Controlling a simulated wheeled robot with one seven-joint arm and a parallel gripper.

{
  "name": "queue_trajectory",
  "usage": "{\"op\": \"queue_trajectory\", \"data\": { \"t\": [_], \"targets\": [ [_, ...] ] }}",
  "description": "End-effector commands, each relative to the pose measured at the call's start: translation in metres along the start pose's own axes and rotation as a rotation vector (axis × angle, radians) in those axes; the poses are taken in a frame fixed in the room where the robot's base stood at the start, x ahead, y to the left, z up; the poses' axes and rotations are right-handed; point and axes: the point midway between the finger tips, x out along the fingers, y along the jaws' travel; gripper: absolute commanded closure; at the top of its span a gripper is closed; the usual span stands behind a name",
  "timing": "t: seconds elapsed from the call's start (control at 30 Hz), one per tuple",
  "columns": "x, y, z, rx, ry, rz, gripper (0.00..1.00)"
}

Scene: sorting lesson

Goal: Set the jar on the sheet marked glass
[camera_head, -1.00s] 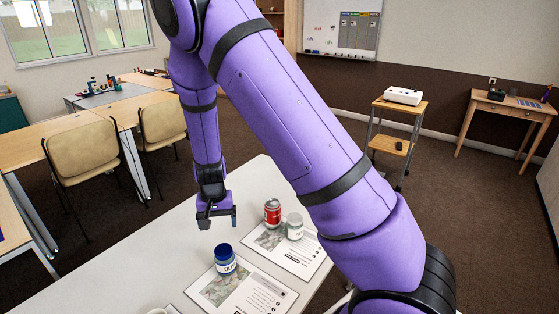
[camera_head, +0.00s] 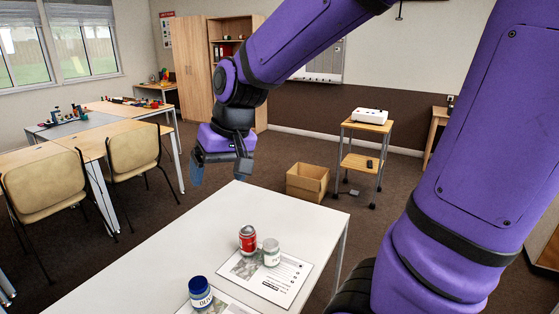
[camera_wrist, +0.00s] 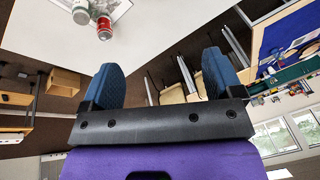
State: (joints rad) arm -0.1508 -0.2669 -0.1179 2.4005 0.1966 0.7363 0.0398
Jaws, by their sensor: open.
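A jar with a blue lid and a pale label (camera_head: 201,293) stands upright at the near sheet (camera_head: 232,308), near the bottom edge of the head view. Only part of that sheet shows, and its marking cannot be read. A second sheet (camera_head: 291,273) lies farther back, with a red can (camera_head: 247,240) and a pale tub (camera_head: 271,253) standing on it. My gripper (camera_head: 220,170) is open and empty, beyond the table's far end and well away from the jar. Its two blue fingers stand apart in the wrist view (camera_wrist: 162,80).
The white table (camera_head: 160,258) has free room left of the sheets. A cardboard box (camera_head: 307,182) and a small trolley (camera_head: 366,150) stand on the floor beyond it. Chairs (camera_head: 134,150) and wooden desks (camera_head: 35,160) are at left.

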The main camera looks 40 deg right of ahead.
Motion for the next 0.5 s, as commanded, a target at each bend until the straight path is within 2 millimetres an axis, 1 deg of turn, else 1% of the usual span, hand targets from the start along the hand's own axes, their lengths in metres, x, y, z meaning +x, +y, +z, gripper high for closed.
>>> {"op": "queue_trajectory", "data": {
  "t": [0.03,0.2,0.33,0.4,0.5],
  "targets": [
    [-0.015,0.003,0.01,-0.017,0.025,0.004,0.14],
    [-0.053,0.013,0.045,-0.081,0.09,0.039,0.14],
    [-0.075,0.021,0.072,-0.121,0.138,0.078,0.14],
    [-0.084,0.025,0.085,-0.139,0.157,0.099,0.14],
    [-0.092,0.029,0.1,-0.156,0.181,0.127,0.14]
  ]
}}
